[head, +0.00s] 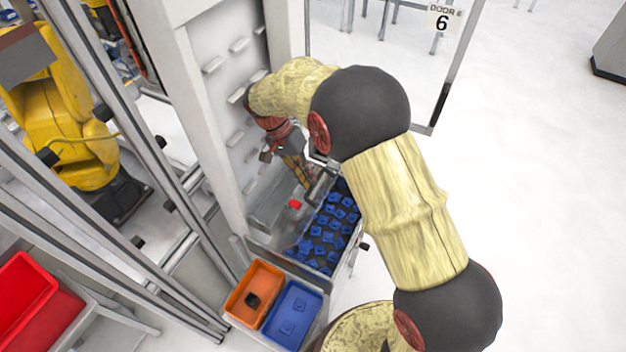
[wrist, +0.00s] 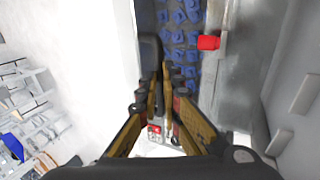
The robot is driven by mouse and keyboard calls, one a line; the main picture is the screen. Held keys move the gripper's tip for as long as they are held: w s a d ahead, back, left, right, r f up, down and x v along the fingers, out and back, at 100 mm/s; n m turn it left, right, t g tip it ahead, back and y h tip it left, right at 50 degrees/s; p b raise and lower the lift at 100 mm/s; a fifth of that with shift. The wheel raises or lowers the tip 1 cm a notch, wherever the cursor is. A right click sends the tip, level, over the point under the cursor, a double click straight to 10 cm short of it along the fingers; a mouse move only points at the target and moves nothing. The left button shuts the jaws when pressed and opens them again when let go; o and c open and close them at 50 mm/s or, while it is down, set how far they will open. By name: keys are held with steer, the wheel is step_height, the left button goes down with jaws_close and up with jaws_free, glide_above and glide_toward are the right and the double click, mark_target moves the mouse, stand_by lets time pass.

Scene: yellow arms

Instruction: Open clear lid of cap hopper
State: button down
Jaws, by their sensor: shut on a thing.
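The cap hopper (head: 354,262) is a metal bin filled with blue caps (head: 325,235); the caps also show at the top of the wrist view (wrist: 180,30). Its clear lid is hard to make out against the caps. A dark handle bar (head: 321,186) is at the far end of the hopper and shows at the fingertips in the wrist view (wrist: 150,50). My gripper (head: 306,178) reaches down at this end, and its fingers (wrist: 165,78) are closed together on the handle. The exact contact is partly hidden by the fingers.
A red block (head: 295,204) is beside the blue caps. Orange (head: 238,305) and blue (head: 309,312) bins stand at the hopper's near end. A white panel with pegs (head: 222,85) rises close left of my gripper. Open floor is at right.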

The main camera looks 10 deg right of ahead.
mark_target(317, 201)
steer(key=f, duration=0.1)
steer(key=s+f, duration=0.1)
steer(key=f, duration=0.1)
steer(key=shift+a, duration=0.15)
steer(key=c, duration=2)
jaws_free()
steer(key=shift+w, duration=0.25)
steer(key=o, duration=0.5)
steer(key=shift+w+a, duration=0.1)
steer(key=shift+w, duration=0.15)
steer(key=shift+c, duration=0.2)
steer(key=shift+r, duration=0.1)
steer(key=shift+c, duration=0.9)
steer(key=shift+r, duration=0.25)
steer(key=shift+c, duration=0.4)
step_height(317, 201, up, 10)
steer(key=shift+w+r, duration=0.1)
steer(key=shift+c, duration=0.5)
